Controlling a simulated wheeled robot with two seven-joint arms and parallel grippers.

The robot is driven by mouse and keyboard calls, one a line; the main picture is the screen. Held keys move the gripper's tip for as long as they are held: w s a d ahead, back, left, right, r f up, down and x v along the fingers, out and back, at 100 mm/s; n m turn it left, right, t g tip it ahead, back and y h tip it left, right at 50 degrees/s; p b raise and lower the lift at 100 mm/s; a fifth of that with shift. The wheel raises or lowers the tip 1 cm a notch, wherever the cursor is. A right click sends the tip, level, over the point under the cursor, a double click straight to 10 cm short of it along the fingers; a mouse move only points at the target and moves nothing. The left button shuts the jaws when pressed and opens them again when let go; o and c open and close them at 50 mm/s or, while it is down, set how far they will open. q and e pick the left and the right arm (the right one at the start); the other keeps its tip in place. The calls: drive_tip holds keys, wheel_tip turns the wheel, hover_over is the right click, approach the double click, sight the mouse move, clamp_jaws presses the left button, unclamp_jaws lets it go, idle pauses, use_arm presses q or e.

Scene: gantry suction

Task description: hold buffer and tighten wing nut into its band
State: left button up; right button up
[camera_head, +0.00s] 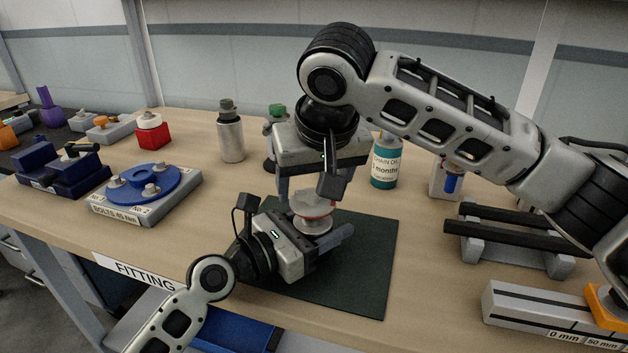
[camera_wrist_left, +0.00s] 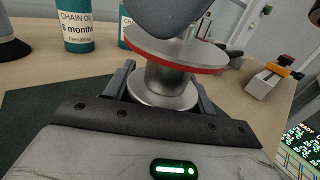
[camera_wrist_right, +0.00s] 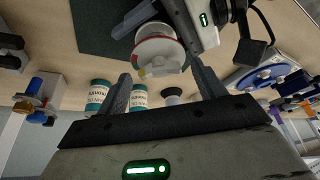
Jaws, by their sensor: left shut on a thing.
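The buffer (camera_head: 313,207) is a pale metal spool with a red-rimmed upper disc. It stands upright over the dark green mat. My left gripper (camera_head: 322,232) is shut on its narrow waist, as the left wrist view shows around the buffer (camera_wrist_left: 165,83). My right gripper (camera_head: 309,190) points down from above, its fingers apart on either side of the buffer's top. In the right wrist view, the buffer (camera_wrist_right: 158,52) has yellow and red marks on its upper disc, between the open fingers.
The mat (camera_head: 365,265) is otherwise clear. A teal chain oil can (camera_head: 385,165) and a grey bottle (camera_head: 230,135) stand behind. A blue bolt flange (camera_head: 145,185) is at left. A dark-railed rack (camera_head: 510,235) and a measuring block (camera_head: 535,310) are at right.

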drive_tip(key=v, duration=1.2)
use_arm(q)
drive_tip(key=o, duration=1.6)
drive_tip(key=shift+o, duration=0.2)
